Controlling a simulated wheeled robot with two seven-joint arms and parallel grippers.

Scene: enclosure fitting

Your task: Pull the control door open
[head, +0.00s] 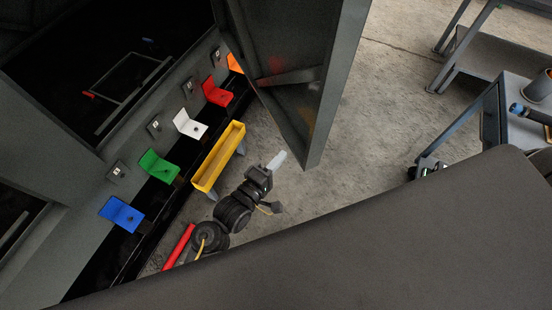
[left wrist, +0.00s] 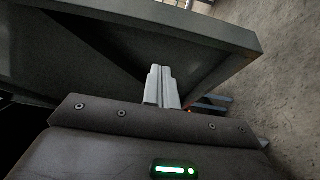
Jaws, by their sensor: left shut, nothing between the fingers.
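The grey control door (head: 308,80) stands swung out from the cabinet at an angle, with its lower corner near the middle of the head view. It also fills the upper part of the left wrist view (left wrist: 210,32). My left gripper (head: 277,160) is just left of the door's lower corner, on the side facing the cabinet. Its pale fingers (left wrist: 162,86) are shut together with nothing between them, in front of the door panel. I cannot tell whether they touch it. My right gripper is not in view.
The grey cabinet (head: 85,190) carries blue (head: 122,213), green (head: 158,166), white (head: 189,124) and red (head: 217,91) brackets. A yellow tray (head: 219,158) stands beside them. A grey bench (head: 520,95) is at the right. Concrete floor (head: 390,75) is clear between door and bench.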

